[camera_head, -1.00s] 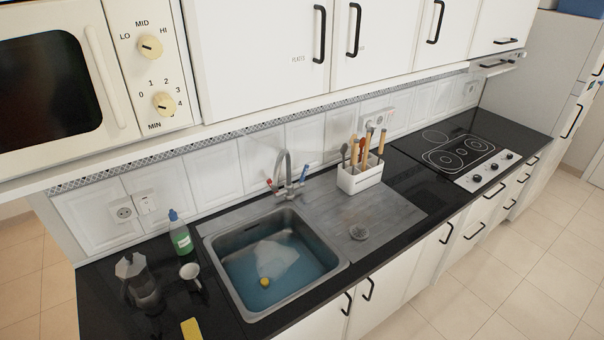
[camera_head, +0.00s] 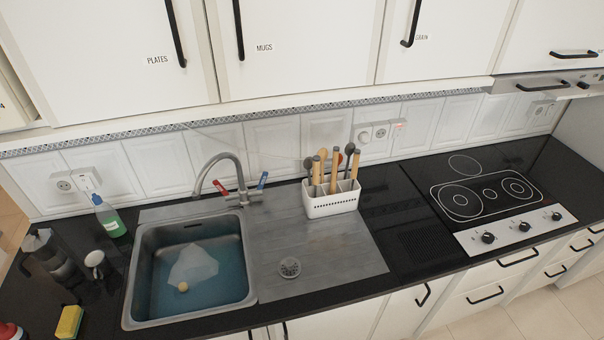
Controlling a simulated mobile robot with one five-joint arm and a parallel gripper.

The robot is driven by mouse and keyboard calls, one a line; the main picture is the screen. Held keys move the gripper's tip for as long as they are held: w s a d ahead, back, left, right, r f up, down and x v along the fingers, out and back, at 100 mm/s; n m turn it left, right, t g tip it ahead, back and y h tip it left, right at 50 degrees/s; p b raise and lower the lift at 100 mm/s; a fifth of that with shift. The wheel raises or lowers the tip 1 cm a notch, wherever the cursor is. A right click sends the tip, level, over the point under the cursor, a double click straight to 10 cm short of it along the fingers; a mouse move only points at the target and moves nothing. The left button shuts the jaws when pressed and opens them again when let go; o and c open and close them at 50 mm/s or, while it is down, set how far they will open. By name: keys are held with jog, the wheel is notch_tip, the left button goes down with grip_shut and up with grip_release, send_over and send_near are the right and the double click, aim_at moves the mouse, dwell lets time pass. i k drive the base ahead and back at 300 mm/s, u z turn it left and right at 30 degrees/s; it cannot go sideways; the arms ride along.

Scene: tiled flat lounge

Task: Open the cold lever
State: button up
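The cold lever (camera_head: 263,179) is a small blue-tipped handle on the right of the metal faucet (camera_head: 238,172). It points up and to the right. A red-tipped lever (camera_head: 220,187) is on the faucet's left side. The faucet stands behind the sink (camera_head: 248,262), and its curved spout reaches over the basin. The sink holds bluish water with a whitish sheet-like object (camera_head: 195,265) and a small yellow item (camera_head: 183,287). My gripper is not in view.
A white utensil holder (camera_head: 332,200) stands right of the faucet on the drainboard (camera_head: 310,250). A green bottle (camera_head: 108,217), moka pot (camera_head: 58,262) and sponge (camera_head: 69,322) are at left. Wall cupboards (camera_head: 300,40) overhang the counter. A cooktop (camera_head: 485,200) is at right.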

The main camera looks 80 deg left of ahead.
aim_at(259, 189)
jog(key=i, duration=1.3)
jog(key=u, duration=2)
jog(key=k, duration=0.2)
jog(key=u, duration=2.45)
jog(key=i, duration=1.25)
jog(key=u, duration=0.1)
